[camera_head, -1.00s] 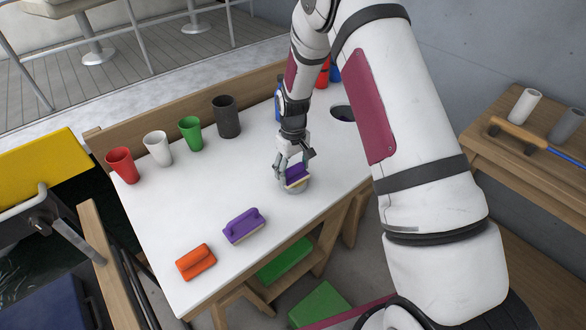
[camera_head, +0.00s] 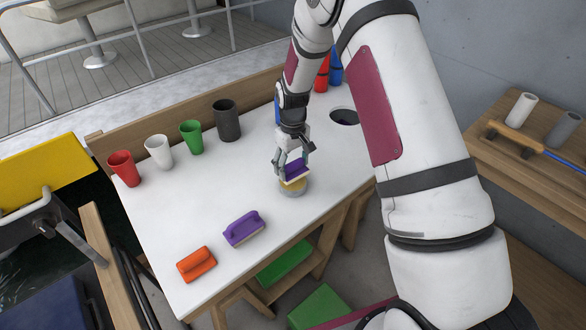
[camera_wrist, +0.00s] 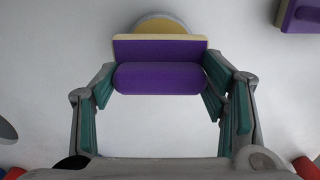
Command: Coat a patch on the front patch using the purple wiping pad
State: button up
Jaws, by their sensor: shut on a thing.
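My gripper (camera_head: 293,160) is shut on a purple wiping pad (camera_head: 296,168) with a pale cream underside. It holds the pad just above a small round grey dish (camera_head: 292,192) with yellowish contents, near the table's front right. In the wrist view the pad (camera_wrist: 160,78) lies between the fingers, and the dish (camera_wrist: 162,22) shows partly behind it. A second purple pad (camera_head: 244,228) lies on the white table, left of the dish; its corner shows in the wrist view (camera_wrist: 300,14). I cannot make out a marked front patch on the table.
An orange pad (camera_head: 197,263) lies at the table's front left corner. Red (camera_head: 124,168), white (camera_head: 159,151), green (camera_head: 191,137) and dark grey (camera_head: 227,120) cups line the back edge. Blue and red bottles stand behind my arm. The white tabletop (camera_head: 200,195) between is clear.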

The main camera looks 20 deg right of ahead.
aim_at(293, 163)
jog(key=shift+r+p, duration=0.4)
jog(key=shift+r, duration=1.4)
